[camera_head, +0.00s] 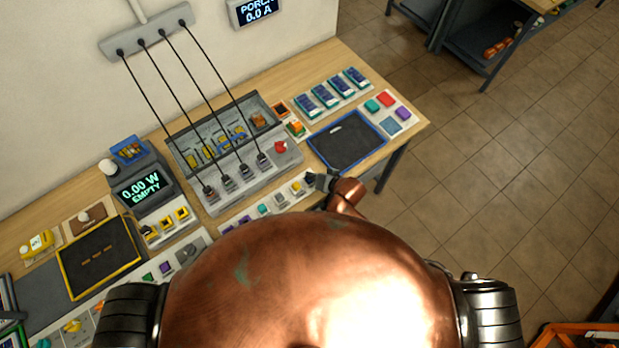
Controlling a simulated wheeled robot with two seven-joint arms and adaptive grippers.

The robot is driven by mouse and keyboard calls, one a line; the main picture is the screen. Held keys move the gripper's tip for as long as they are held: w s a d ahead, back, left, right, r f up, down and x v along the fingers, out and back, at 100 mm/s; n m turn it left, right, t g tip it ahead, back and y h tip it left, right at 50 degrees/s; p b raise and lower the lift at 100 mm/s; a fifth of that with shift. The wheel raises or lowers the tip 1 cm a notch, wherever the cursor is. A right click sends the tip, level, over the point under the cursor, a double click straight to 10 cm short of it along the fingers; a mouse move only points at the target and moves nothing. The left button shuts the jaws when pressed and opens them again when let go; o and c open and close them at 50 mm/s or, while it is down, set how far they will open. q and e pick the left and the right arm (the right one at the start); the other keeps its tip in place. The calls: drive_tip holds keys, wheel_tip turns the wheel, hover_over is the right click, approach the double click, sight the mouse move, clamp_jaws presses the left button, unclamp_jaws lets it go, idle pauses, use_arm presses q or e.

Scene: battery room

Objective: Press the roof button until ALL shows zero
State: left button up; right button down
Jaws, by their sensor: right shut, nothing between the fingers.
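A row of small coloured buttons or switches (281,199) runs along the front of the wooden bench; their labels are too small to read, so I cannot tell which is the roof button. My right gripper (314,181) is small and dark at the end of a copper arm link. It is shut and empty beside the right end of that row; I cannot tell whether it touches a button. A wall display (255,11) reads PORCH 0.0 A. No ALL reading shows. My left gripper is not in view.
A meter (141,187) reads 0.00 W EMPTY. Several black cables run from a wall strip (148,32) to a grey plug panel (240,185). A blue-rimmed dark tray (347,142) lies right of it.

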drive_tip(key=shift+f, duration=0.4)
idle(0.5)
drive_tip(key=shift+r, duration=0.1)
drive_tip(key=shift+r+p, duration=0.7)
drive_tip(key=shift+p, duration=0.25)
wheel_tip(320, 180, up, 5)
drive_tip(key=p, duration=0.5)
drive_tip(key=shift+r, duration=0.1)
idle(0.5)
